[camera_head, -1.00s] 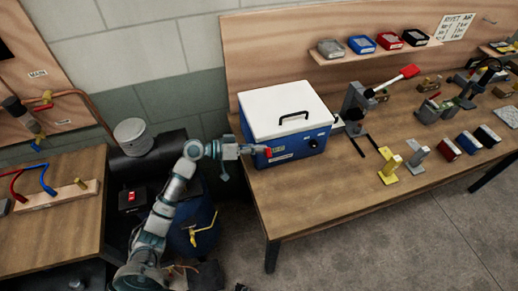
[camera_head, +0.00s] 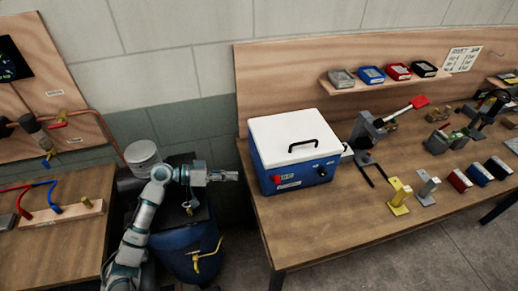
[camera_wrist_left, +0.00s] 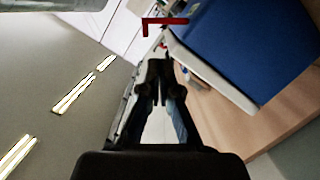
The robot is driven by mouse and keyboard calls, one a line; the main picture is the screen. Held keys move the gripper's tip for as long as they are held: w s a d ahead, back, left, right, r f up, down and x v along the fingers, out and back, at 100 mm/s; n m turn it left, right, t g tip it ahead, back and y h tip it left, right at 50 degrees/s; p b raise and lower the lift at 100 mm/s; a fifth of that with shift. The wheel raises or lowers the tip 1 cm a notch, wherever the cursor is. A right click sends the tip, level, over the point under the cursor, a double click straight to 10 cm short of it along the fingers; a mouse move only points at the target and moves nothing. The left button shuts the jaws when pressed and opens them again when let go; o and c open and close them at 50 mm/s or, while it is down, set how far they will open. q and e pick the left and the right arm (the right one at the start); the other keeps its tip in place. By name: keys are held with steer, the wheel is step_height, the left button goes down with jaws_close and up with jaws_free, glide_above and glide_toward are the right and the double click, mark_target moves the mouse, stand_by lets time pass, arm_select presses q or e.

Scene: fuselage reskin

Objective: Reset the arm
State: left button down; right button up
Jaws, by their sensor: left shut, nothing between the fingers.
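My left arm comes in from the lower left in the head view. Its gripper (camera_head: 230,176) is shut and empty, left of the blue box with a white lid (camera_head: 296,138) and apart from it. In the left wrist view the closed fingers (camera_wrist_left: 160,82) point away from the camera with nothing between them. The blue box also shows at the upper right of that view (camera_wrist_left: 250,45). My right gripper is in neither view.
The wooden bench (camera_head: 300,233) holds the box, a lever press (camera_head: 365,130), a yellow stand (camera_head: 399,196) and several small blocks. A shelf (camera_head: 385,84) carries several bins. A blue drum (camera_head: 192,245) stands below my left arm. A side table (camera_head: 60,235) is at left.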

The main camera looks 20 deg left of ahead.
arm_select(q)
steer(key=s+d+f+g+y, duration=0.1)
steer(key=s+d+f+y, duration=0.2)
steer(key=f, duration=0.5)
steer(key=s+d+f+g+y, duration=0.1)
steer(key=s+d+f+y, duration=0.1)
steer(key=s+f, duration=0.5)
steer(key=s+d+f+g+y, duration=0.1)
steer(key=s+d+f+y, duration=0.15)
steer(key=f, duration=0.65)
steer(key=s+a+f+n+y, duration=0.1)
steer(key=s+f+n+y, duration=0.15)
steer(key=s, duration=0.45)
steer(key=s+f+n+y, duration=0.15)
steer(key=s+y, duration=0.25)
steer(key=s, duration=0.4)
step_height(320, 180, down, 25)
steer(key=s+g, duration=0.1)
steer(key=g, duration=0.1)
steer(key=s+a+f+g, duration=0.1)
steer(key=s+a+f, duration=0.1)
steer(key=s+f, duration=1.1)
step_height(320, 180, down, 3)
steer(key=shift+s+a+r+m, duration=0.2)
steer(key=shift+s+a+m, duration=0.1)
